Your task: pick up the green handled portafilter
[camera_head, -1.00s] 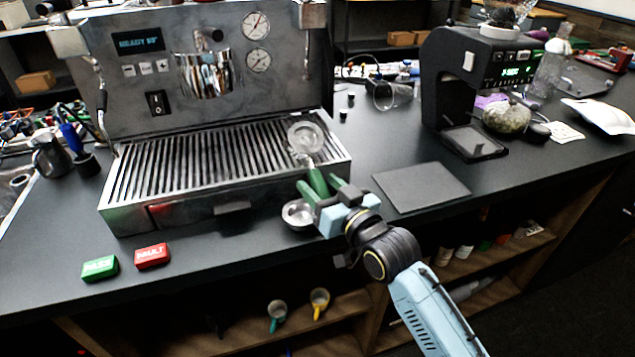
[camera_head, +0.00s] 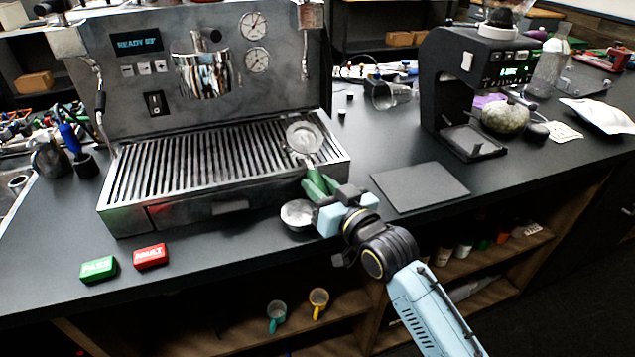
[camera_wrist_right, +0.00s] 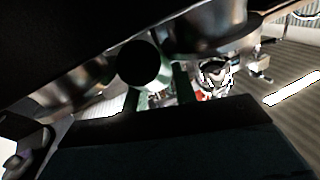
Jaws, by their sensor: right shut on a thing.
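The green handled portafilter has its round metal head (camera_head: 304,138) over the front right of the machine's drip grate, in the head view. Its green handle (camera_head: 312,171) points toward me, past the front edge of the machine. My right gripper (camera_head: 319,184) is shut on this handle, with its greenish fingers on either side. The fingers hide part of the handle. In the right wrist view a green ring with a dark round end (camera_wrist_right: 138,65) shows up close, probably the handle's end. My left gripper is not in view.
The espresso machine (camera_head: 225,208) stands behind the gripper. A metal bowl (camera_head: 297,214) sits right beside the gripper, to its left. A dark flat mat (camera_head: 420,187) lies to the right. Green (camera_head: 98,268) and red (camera_head: 151,256) blocks lie front left. A grinder (camera_head: 455,85) stands back right.

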